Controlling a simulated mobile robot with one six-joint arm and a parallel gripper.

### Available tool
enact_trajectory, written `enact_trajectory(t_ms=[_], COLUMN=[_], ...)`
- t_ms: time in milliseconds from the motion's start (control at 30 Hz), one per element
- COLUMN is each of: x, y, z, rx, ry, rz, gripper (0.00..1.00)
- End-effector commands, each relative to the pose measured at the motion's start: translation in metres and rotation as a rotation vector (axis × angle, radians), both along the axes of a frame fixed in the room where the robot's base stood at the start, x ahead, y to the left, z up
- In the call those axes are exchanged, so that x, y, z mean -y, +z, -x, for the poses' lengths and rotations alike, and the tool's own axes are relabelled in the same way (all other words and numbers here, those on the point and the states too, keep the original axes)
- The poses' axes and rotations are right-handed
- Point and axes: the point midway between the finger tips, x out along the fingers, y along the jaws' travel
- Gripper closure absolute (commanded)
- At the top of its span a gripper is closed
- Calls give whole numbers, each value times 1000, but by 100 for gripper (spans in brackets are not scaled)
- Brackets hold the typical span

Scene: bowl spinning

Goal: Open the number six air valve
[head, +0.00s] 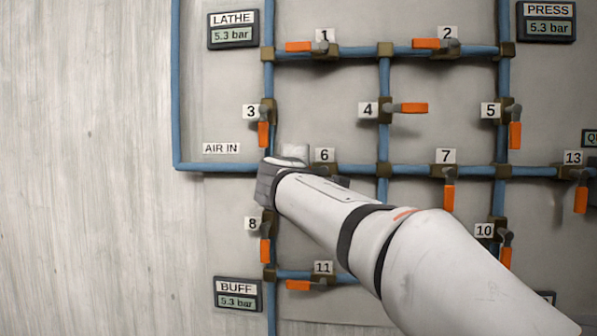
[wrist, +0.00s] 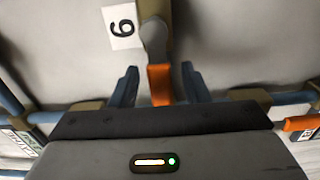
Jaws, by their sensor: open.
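The number six valve's label (head: 323,155) shows in the head view just above the middle pipe. My arm hides most of that valve and its handle there. In the wrist view the 6 label (wrist: 122,26) appears turned over, beside a grey lever with an orange end (wrist: 160,82), the number six handle. My gripper (wrist: 160,75) is open, with one blue-grey finger on each side of the orange end. Small gaps show on both sides, so the fingers look apart from it. In the head view the fingers themselves are hidden.
Blue pipes with several other numbered orange-handled valves surround it, including valve 7 (head: 448,190), valve 3 (head: 264,130) and valve 8 (head: 265,245). The LATHE gauge (head: 233,29) and BUFF gauge (head: 238,294) read 5.3 bar. The wall at the left is bare.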

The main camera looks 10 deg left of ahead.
Motion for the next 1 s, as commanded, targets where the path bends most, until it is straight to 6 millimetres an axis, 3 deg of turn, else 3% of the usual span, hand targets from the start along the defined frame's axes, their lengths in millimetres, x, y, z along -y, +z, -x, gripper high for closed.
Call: enact_trajectory(t_ms=[267,500,700,1000], x=[0,1,3,2], y=[0,1,0,0], z=[10,51,74,79], rx=[1,1,1,0], ry=[3,3,1,1], rz=[0,-1,1,1], gripper=[58,58,58,58])
